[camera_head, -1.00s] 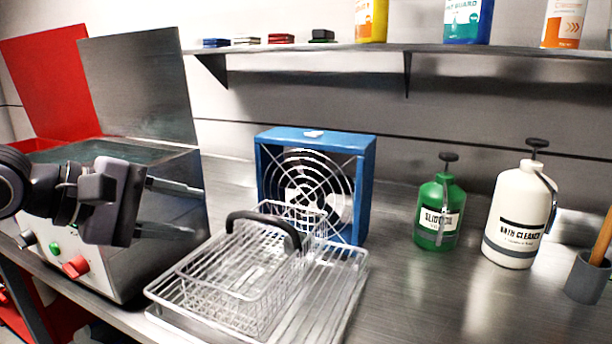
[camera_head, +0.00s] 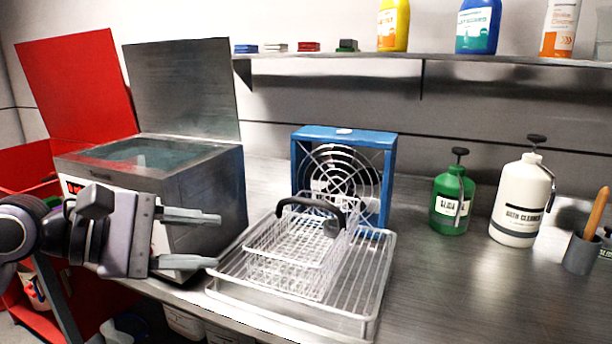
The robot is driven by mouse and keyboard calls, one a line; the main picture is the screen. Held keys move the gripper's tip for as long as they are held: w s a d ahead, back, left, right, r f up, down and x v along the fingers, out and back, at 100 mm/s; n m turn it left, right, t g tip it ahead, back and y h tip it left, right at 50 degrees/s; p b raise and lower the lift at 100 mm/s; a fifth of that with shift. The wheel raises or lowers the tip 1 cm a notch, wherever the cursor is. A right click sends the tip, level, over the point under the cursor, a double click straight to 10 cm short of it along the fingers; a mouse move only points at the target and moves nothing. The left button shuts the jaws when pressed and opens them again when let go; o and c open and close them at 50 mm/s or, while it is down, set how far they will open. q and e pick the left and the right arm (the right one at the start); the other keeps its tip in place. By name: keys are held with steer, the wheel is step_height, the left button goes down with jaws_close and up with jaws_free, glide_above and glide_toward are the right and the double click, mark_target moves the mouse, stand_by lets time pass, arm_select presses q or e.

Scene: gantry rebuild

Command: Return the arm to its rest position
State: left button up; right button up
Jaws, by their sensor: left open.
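My left gripper (camera_head: 218,240) comes in from the left in the head view. Its two fingers point right and stand apart, with nothing between them. It is in front of the steel bath (camera_head: 215,195), whose lid stands up, and to the left of the wire basket (camera_head: 290,255). The basket has a black handle and sits on a wire drying rack (camera_head: 375,290), apart from the gripper. My right gripper is not in view.
A blue fan (camera_head: 388,165) stands behind the basket. A green bottle (camera_head: 453,200), a white cleaner jug (camera_head: 521,205) and a grey cup (camera_head: 581,254) stand at right. A shelf (camera_head: 330,56) with bottles runs above. Bare counter (camera_head: 450,290) lies at front right.

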arm_select(q)
steer(key=s+d+f+n+h+p, duration=0.15)
steer(key=d+n+h, duration=0.35)
steer(key=n, duration=0.6)
steer(key=a+f+n+t+y+p, duration=0.1)
steer(key=a+f+n+t+y, duration=0.3)
steer(key=n, duration=0.7)
steer(key=a+f+n+t+y+p, duration=0.2)
steer(key=f+n+t+y, duration=0.15)
steer(key=f+n, duration=0.45)
steer(key=a+f+n+t+y+p, duration=0.1)
steer(key=a+f+n+t+y, duration=0.25)
steer(key=n, duration=0.95)
steer(key=s+a+f+n+g+y+p, duration=0.1)
steer(key=s+f+n+g+y, duration=0.3)
steer(key=s+f+n, duration=0.9)
step_height(320, 180, down, 6)
steer(key=s+g, duration=0.2)
steer(key=shift+s+a+n+g+p, duration=0.15)
steer(key=shift+a+n+g+p, duration=0.15)
steer(key=shift+a+n+g, duration=0.1)
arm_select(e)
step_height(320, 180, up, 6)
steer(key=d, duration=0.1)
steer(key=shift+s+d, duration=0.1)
